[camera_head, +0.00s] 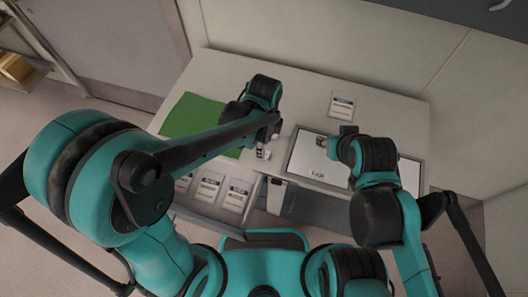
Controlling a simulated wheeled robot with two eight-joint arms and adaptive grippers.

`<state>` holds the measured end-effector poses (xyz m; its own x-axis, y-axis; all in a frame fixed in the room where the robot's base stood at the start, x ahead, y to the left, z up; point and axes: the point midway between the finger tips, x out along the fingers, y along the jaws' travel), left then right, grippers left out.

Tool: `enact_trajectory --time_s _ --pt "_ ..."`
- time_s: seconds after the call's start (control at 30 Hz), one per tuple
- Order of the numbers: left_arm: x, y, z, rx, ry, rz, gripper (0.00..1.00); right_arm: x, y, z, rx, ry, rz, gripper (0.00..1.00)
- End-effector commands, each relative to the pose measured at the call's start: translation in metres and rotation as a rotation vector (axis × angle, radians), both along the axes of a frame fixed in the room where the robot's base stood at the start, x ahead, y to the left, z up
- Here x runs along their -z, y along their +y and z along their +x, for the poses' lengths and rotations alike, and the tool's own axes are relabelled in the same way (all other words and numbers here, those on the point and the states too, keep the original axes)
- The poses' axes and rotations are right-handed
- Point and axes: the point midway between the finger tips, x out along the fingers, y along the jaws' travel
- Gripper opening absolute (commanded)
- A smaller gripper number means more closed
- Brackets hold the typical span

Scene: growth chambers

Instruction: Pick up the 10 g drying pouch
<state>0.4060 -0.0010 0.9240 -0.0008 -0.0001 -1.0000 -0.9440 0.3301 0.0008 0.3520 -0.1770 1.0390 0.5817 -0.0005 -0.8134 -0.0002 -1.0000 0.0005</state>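Several white pouches with dark labels lie in an open drawer at the table's front; three that show clearly are the left pouch (183,184), the middle pouch (208,188) and the right pouch (236,196). Another labelled white packet (342,105) lies flat at the back of the table. The print is too small to tell which is the 10 g drying pouch. My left gripper (262,153) is above the drawer's back right area, apart from the visible pouches as far as I can tell. My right gripper (324,142) is over the white panel. Both fingertips are too small to judge.
A white panel in a grey frame (299,152), with small dark print, lies on the table at right. A green mat (190,115) lies at left, partly behind my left arm. The drawer (205,207) juts out in front. The table (225,65) is clear at the back left.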

Motion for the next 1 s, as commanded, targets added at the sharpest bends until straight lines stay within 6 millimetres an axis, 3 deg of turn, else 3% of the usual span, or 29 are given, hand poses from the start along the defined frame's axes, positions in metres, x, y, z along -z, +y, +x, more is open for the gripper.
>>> enact_trajectory --time_s 0.33,0.57,0.6,0.73,1.0 --pt "0.048 0.003 0.0 -0.003 -0.001 0.0 0.5 0.025 0.0 0.0 0.0 0.0 0.0 0.4" --pt "0.05 0.003 0.0 -0.003 -0.001 0.0 0.5 0.024 0.0 0.0 0.0 0.0 0.0 0.4" --pt "0.05 0.003 0.0 -0.003 -0.001 0.0 0.47 0.024 0.0 0.0 0.0 0.0 0.0 0.4" --pt "0.05 0.003 0.0 -0.003 -0.001 0.0 0.14 0.024 0.0 0.0 0.0 0.0 0.0 0.4" --pt "0.05 0.003 0.0 -0.003 -0.001 0.0 0.12 0.024 0.0 0.0 0.0 0.0 0.0 0.4"
